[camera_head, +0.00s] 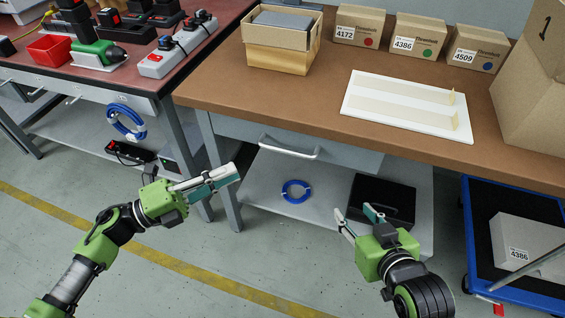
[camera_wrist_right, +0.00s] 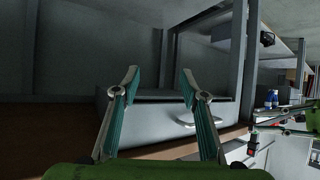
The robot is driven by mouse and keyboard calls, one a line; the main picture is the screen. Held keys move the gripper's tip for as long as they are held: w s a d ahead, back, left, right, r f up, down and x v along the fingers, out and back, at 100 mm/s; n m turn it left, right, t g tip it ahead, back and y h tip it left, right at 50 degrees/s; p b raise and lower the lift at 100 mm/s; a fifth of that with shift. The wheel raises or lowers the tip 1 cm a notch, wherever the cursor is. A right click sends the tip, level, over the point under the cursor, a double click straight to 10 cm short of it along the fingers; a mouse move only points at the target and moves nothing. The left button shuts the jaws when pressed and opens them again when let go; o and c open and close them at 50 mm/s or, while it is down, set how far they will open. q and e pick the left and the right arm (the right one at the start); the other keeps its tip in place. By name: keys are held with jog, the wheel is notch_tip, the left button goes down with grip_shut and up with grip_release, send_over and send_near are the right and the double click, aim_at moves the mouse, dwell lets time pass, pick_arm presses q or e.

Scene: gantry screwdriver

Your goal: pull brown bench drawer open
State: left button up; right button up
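The brown bench (camera_head: 240,90) has a grey drawer (camera_head: 340,153) under its top, with a light bar handle (camera_head: 289,150) on its front. The drawer front sits close under the bench edge and looks closed. In the right wrist view the drawer front (camera_wrist_right: 150,122) and handle (camera_wrist_right: 184,124) show beyond my fingers. My right gripper (camera_head: 357,213) is open and empty, in front of the bench, below and right of the handle; its spread fingers also show in the right wrist view (camera_wrist_right: 160,76). My left gripper (camera_head: 232,172) is left of and below the handle, apart from it; its finger gap is not clear.
On the bench stand a cardboard bin (camera_head: 280,45), several labelled boxes (camera_head: 361,25) and a white board (camera_head: 400,104). The lower shelf (camera_head: 265,195) holds a blue coil (camera_head: 296,184) and a black case (camera_head: 400,195). A blue cart (camera_head: 478,255) stands right; a red-topped bench (camera_head: 120,75) left.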

aim_at(282, 150)
pick_arm(q)
jog(key=x, duration=1.3)
jog(key=shift+w+d+r, duration=0.1)
jog(key=shift+d+r, duration=0.05)
jog(key=shift+d, duration=0.15)
pick_arm(e)
jog(key=w+r+t, duration=0.1)
jog(key=w+a+r, duration=0.1)
jog(key=r, duration=0.1)
jog(key=shift+r+t+y, duration=0.1)
jog(key=shift+t+y, duration=0.2)
jog(key=shift+t, duration=0.1)
pick_arm(q)
grip_shut()
